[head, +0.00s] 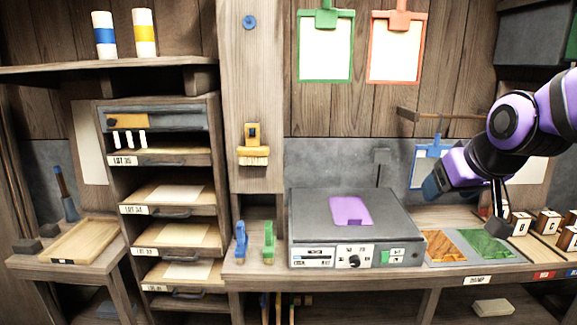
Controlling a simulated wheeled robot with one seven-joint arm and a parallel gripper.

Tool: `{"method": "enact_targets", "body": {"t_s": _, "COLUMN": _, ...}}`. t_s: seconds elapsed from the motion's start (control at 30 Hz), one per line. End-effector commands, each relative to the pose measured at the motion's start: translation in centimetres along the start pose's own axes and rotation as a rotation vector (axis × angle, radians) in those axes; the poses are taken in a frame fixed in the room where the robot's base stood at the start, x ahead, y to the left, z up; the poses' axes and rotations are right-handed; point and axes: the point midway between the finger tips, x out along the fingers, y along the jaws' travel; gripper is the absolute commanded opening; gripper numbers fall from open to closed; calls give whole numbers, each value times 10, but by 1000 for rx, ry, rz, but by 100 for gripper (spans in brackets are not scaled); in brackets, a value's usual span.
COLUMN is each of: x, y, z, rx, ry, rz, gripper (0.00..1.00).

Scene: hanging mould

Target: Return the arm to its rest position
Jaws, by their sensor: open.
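My arm (515,118), purple and black, reaches in from the right edge of the head view and bends down over the right part of the bench. My gripper (466,208) is open and empty, its dark fingers spread apart. It hangs above the bench, in front of a blue clipboard (430,152) that it partly covers. One finger comes down close to the lettered white-faced blocks; I cannot tell whether it touches them.
A grey machine (310,226) with a purple sheet (350,210) stands left of the gripper. Orange and green patches (486,244) lie below it, and lettered blocks (520,224) stand to the right. Green (325,50) and red (397,50) clipboards hang above. A tray rack (165,222) stands left.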

Motion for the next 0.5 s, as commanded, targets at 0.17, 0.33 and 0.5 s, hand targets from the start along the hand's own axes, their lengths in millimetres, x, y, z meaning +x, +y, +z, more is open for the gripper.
{"method": "enact_targets", "body": {"t_s": 0.17, "x": -53, "y": 1, "z": 40, "rx": 29, "ry": -76, "rz": 9, "gripper": 68}}
{"method": "enact_targets", "body": {"t_s": 0.33, "x": -92, "y": 2, "z": 81, "rx": 58, "ry": -153, "rz": 28, "gripper": 68}}
{"method": "enact_targets", "body": {"t_s": 0.5, "x": -115, "y": 2, "z": 109, "rx": 79, "ry": -204, "rz": 44, "gripper": 68}}
